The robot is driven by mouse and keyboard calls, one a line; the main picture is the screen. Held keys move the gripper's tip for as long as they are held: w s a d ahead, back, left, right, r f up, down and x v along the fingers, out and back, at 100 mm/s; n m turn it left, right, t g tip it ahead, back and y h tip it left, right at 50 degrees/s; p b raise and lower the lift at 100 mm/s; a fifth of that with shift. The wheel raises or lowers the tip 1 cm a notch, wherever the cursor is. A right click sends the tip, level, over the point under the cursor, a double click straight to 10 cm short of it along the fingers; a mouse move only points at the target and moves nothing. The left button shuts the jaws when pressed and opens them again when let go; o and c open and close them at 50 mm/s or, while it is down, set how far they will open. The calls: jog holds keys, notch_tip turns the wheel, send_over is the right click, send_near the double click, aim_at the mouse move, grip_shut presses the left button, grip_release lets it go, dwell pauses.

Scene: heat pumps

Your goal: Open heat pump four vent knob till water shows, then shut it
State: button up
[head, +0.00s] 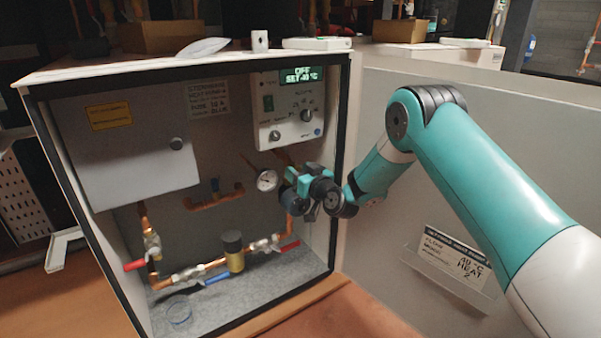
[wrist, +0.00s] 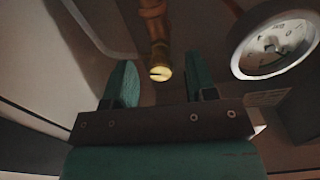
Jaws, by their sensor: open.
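In the wrist view a brass fitting with a slotted round end (wrist: 162,73), which looks like the vent knob, hangs on a copper-coloured pipe. My gripper (wrist: 163,88) is open, with one teal finger on each side of the fitting and a gap on both sides. Whether the fitting lies at fingertip depth, I cannot tell. In the head view my gripper (head: 294,188) reaches into the open cabinet, right of the round gauge (head: 267,180), and hides the fitting. The gauge also shows in the wrist view (wrist: 275,45). I see no water at the fitting.
The control box (head: 290,108) above my gripper reads OFF, SET 40 °C. Pipes with red-handled valves (head: 262,245) run below. The open door panel (head: 400,150) is behind my arm; a grey box (head: 125,150) is at left.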

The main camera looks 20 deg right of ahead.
jog(key=c, duration=0.9)
jog(key=shift+c, duration=0.2)
jog(key=shift+f+n+b, duration=0.1)
jog(key=shift+n+b, duration=0.3)
jog(key=shift+b, duration=0.1)
jog(key=shift+f+n+b, duration=0.1)
jog(key=shift+n+b, duration=0.8)
jog(key=shift+b, duration=0.25)
jog(key=n+b, duration=0.3)
jog(key=b, duration=0.1)
jog(key=shift+n, duration=0.3)
jog(key=n+b, duration=0.4)
jog(key=shift+r+n, duration=0.2)
jog(key=shift+n, duration=0.1)
